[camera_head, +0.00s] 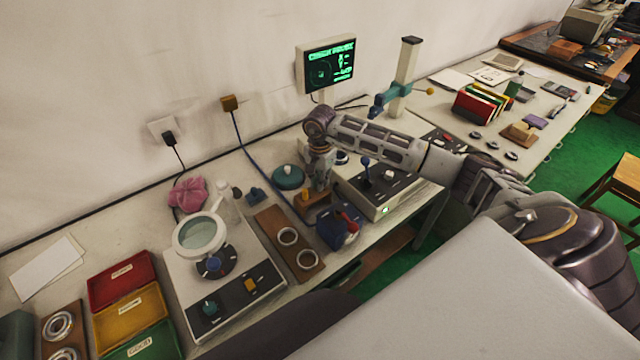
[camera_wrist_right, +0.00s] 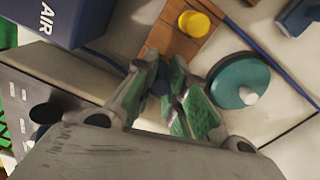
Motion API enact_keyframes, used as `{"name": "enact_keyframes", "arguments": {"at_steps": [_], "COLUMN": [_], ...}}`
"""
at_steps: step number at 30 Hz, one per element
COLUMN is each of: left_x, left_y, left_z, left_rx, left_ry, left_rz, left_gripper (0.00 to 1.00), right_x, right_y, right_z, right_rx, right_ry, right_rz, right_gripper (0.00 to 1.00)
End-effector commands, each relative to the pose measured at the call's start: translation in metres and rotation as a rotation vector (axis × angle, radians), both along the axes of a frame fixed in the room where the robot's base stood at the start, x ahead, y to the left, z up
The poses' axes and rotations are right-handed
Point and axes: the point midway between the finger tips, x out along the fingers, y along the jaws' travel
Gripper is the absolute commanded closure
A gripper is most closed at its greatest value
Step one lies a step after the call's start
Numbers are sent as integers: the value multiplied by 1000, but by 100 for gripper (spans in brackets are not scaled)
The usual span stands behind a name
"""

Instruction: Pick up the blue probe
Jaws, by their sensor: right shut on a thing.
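My right gripper (camera_head: 319,188) is over the small wooden block (camera_head: 303,204), between the teal round pot and the grey control box. In the right wrist view its green-padded fingers (camera_wrist_right: 168,92) are closed on the blue probe (camera_wrist_right: 160,80). Only a small dark blue part of the probe shows between the fingers; the rest is hidden. I cannot tell whether it touches the wooden block, which also shows in the wrist view (camera_wrist_right: 172,42) with a yellow knob on it. My left gripper is not in view.
The teal pot (camera_head: 288,177) stands close to the gripper. The grey control box (camera_head: 385,190) with a blue-topped lever is on its right. A dark blue box (camera_head: 336,232) with a red part lies in front. A blue cable (camera_head: 242,145) runs down behind the pot.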

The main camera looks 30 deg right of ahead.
Motion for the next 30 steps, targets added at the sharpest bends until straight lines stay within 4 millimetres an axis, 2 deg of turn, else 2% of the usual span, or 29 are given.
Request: {"name": "enact_keyframes", "arguments": {"at_steps": [12,18,30], "left_x": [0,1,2], "left_y": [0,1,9], "left_z": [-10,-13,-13], "left_rx": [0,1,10], "left_ry": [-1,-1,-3], "left_rz": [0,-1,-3], "left_gripper": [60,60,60], "right_x": [1,1,0], "right_y": [-1,0,0], "right_z": [58,79,87], "right_rx": [-2,-1,0], "right_ry": [-4,-3,0], "right_rz": [0,0,0], "right_gripper": [100,100,100]}}
